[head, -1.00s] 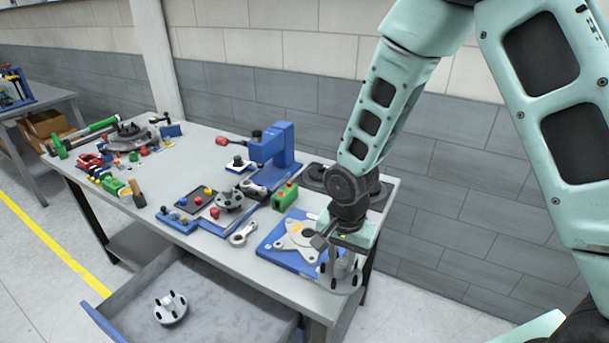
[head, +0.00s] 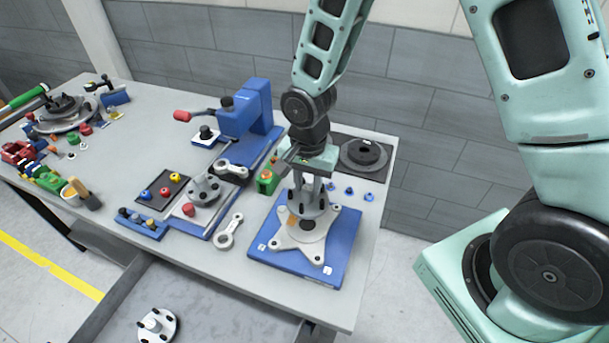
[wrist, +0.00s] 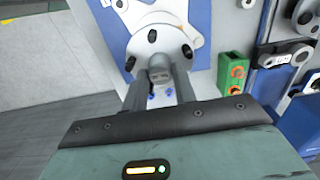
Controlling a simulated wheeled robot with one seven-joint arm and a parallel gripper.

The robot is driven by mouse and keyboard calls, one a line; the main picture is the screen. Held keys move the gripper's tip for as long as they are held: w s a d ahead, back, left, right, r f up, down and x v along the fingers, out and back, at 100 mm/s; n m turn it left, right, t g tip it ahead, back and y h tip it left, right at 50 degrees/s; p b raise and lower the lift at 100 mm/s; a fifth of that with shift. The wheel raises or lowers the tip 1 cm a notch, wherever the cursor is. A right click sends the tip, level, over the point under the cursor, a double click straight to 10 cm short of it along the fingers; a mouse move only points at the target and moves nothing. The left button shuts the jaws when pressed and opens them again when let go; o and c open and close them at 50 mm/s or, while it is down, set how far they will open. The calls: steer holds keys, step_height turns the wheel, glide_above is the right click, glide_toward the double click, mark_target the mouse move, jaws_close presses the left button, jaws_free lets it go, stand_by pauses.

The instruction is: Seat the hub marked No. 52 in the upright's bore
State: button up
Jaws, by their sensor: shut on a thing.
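My gripper (head: 311,190) is shut on a grey hub (head: 318,211), a flanged disc with black studs. The hub is above the far part of the upright (head: 318,250), a pale lobed plate lying on a blue base (head: 345,262). The upright's dark bore (head: 307,226) shows just in front of the hub's lower edge. I cannot tell whether hub and upright touch. In the wrist view the fingers (wrist: 160,70) hold the hub (wrist: 160,42), which covers part of the upright (wrist: 150,12). No number is readable on the hub.
A second hub (head: 203,188) stands on a blue fixture to the left; a third (head: 157,325) lies in the open drawer (head: 215,310). A green block (head: 266,182), small blue parts (head: 349,190) and a dark round part (head: 363,154) surround the base. A link (head: 228,232) lies left.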

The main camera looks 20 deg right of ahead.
mark_target(308, 202)
steer(key=shift+f+b, duration=1.75)
steer(key=shift+f, duration=0.6)
steer(key=shift+f+b, duration=0.45)
steer(key=shift+f+b, duration=0.55)
steer(key=o, duration=0.7)
